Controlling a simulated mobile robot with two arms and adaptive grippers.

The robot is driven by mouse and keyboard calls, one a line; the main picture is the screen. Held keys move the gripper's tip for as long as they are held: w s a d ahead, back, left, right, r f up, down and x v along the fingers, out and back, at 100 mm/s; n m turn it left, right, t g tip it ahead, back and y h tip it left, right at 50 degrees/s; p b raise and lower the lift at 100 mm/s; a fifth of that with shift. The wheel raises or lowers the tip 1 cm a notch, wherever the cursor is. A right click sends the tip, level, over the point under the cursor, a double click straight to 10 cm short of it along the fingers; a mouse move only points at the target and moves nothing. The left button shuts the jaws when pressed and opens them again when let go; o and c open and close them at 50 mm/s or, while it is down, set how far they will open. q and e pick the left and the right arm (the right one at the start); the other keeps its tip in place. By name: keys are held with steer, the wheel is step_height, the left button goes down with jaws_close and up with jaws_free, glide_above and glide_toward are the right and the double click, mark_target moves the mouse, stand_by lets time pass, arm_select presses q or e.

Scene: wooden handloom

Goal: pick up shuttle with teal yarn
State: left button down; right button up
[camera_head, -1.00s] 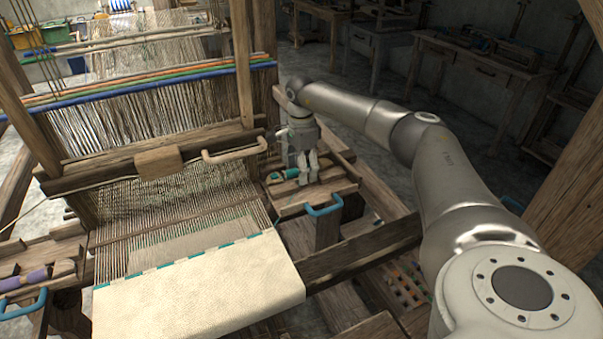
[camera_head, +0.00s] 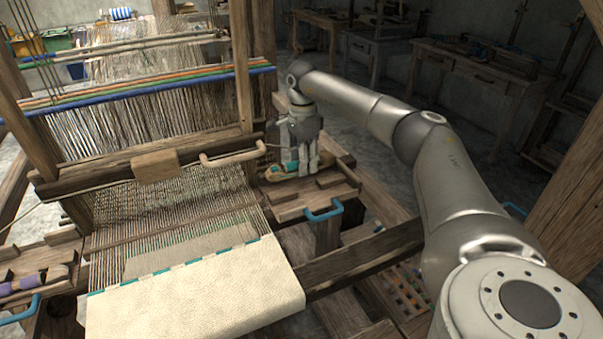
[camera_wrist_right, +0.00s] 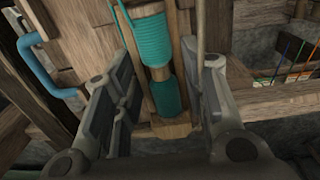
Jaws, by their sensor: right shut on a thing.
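The shuttle with teal yarn (camera_head: 274,174) lies on the wooden shelf (camera_head: 291,209) at the right side of the loom. In the right wrist view, its teal winding (camera_wrist_right: 150,38) and wooden body run between the fingers. My right gripper (camera_head: 301,172) points down over the shuttle and is shut on it, with one finger on each side. The fingers hide part of the shuttle in the head view. It shows no clear gap above the shelf. My left gripper is not in view.
The loom's upright post (camera_head: 243,70) and beam with a pale curved handle (camera_head: 233,155) stand left of the gripper. A blue handle (camera_head: 323,211) is on the shelf front. Woven cloth (camera_head: 190,300) lies in front. A shuttle with purple yarn (camera_head: 28,283) is at the far left.

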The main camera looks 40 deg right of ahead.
steer(key=d+r, duration=0.3)
steer(key=s+d+r+b, duration=0.1)
steer(key=d+r, duration=0.1)
steer(key=shift+d+r, duration=0.1)
steer(key=shift+r, duration=0.15)
steer(key=s+d+r+p, duration=0.1)
steer(key=d+r+p, duration=0.1)
steer(key=d, duration=0.6)
steer(key=shift+s+r, duration=0.3)
steer(key=shift+r, duration=0.55)
steer(key=shift+s+f, duration=0.1)
steer(key=shift+f, duration=0.05)
